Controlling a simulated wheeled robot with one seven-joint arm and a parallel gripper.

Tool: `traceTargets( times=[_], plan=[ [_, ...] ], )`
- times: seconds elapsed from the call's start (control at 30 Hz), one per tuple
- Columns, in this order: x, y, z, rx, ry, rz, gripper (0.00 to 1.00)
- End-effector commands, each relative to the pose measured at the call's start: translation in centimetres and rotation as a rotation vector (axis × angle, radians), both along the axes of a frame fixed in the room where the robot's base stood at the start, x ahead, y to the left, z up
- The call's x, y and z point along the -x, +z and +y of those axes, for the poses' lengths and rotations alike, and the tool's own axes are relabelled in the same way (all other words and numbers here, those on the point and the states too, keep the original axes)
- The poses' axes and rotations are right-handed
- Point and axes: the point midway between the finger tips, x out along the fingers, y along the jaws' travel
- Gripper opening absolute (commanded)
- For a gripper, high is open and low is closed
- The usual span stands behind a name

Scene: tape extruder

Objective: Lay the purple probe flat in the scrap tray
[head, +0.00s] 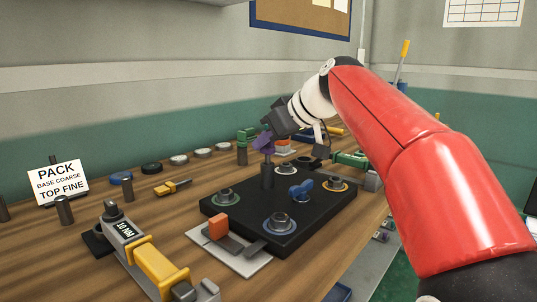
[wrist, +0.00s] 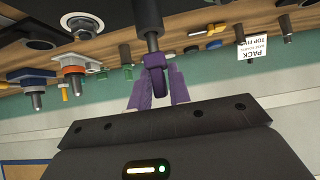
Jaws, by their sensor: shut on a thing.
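The purple probe (head: 264,144) is upright over the dark post at the back of the black plate (head: 300,225).
Ringed sockets and a blue wing knob (head: 301,190) stand on the black plate. An orange block (head: 218,227) and a yellow torque tool (head: 155,265) lie in front. A PACK sign (head: 58,184) and several pucks line the back. Bare wood shows left of the plate.

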Motion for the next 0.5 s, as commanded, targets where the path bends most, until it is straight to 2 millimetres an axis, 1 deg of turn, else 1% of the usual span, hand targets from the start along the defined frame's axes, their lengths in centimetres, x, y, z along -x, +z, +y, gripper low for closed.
traceTargets(
  times=[0.03, 0.5],
  plan=[
    [0.0, 0.4, 0.0, 0.0, 0.0, 0.0, 0.0],
    [-0.1, 2.1, 0.0, 0.0, 0.0, 0.0, 0.0]
  ],
)
